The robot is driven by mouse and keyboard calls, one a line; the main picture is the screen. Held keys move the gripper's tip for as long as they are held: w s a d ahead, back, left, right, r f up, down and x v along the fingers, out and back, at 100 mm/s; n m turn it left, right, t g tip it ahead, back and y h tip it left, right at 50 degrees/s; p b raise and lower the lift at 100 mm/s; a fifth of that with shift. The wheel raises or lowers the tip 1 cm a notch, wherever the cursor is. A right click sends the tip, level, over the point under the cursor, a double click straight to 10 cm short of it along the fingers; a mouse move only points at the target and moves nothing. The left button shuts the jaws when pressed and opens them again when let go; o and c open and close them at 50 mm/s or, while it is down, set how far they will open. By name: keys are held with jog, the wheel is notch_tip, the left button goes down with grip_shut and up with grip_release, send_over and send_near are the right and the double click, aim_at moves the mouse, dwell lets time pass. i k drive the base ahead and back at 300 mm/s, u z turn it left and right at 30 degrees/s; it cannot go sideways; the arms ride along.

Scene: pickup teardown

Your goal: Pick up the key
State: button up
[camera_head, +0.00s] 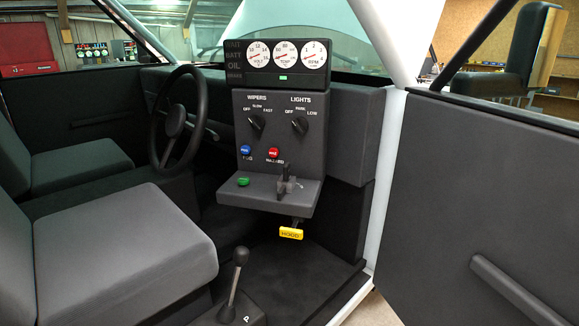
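A small dark upright piece (285,175) stands on the ledge of the dashboard console, below the red hazard button. It may be the key, set in an ignition switch, but it is too small and dark for me to be sure. A small greyish bit shows at its right side. No other key shows. My gripper is not in this view.
The console (275,130) has a wipers knob (256,122), lights knob (300,123), blue button (246,150), red button (273,153) and green button (243,181). A yellow hood handle (291,233) hangs below. The steering wheel (173,121), gear lever (236,270), seats (120,245) and open door (480,200) surround it.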

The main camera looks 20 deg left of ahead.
aim_at(287, 168)
jog(key=u, duration=0.4)
jog(key=i, duration=0.7)
jog(key=u, duration=0.95)
jog(key=i, duration=0.3)
jog(key=u, duration=0.2)
